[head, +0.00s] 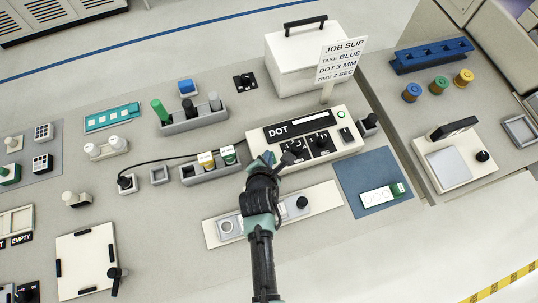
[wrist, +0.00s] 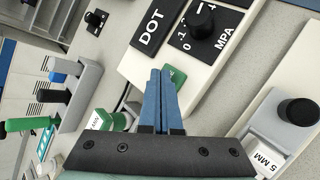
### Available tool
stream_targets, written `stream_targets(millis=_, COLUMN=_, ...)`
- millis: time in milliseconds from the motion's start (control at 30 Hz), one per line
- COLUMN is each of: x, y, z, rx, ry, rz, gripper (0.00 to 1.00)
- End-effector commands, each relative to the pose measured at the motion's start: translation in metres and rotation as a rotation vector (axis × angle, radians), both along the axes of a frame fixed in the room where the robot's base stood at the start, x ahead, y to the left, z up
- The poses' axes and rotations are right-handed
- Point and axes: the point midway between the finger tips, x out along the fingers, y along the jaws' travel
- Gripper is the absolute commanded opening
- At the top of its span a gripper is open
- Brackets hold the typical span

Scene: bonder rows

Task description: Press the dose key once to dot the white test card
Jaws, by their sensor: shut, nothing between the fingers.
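The dispenser marked DOT (head: 318,117) is a white box with black dials in the middle of the bench. In the wrist view, a green key (wrist: 175,76) sits at the near end of its face, partly hidden behind my fingertips. My gripper (head: 266,157) is shut and empty, its blue fingers (wrist: 165,75) over this key; I cannot tell if they touch it. A white card (head: 375,200) with faint round outlines lies on a blue mat (head: 350,178) at the right, a green block at its end.
A job slip (head: 341,60) reads take BLUE, dot 3 MM, time 2 SEC. A white plate with a black knob (head: 302,203) lies in front of the dispenser. A grey rack (head: 200,173) holding yellow- and green-banded pieces stands left of my gripper. A black cable runs behind it.

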Motion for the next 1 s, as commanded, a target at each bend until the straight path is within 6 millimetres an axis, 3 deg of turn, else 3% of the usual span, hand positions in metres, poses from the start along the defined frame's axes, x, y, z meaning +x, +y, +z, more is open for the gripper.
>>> stream_targets(millis=367, x=0.000, y=0.000, z=0.000, rx=0.000, ry=0.001, rz=0.000, gripper=0.00)
stream_targets(millis=700, x=0.000, y=0.000, z=0.018, rx=0.000, ry=0.001, rz=0.000, gripper=0.00)
stream_targets(millis=1000, x=0.000, y=0.000, z=0.018, rx=0.000, ry=0.000, rz=0.000, gripper=0.00)
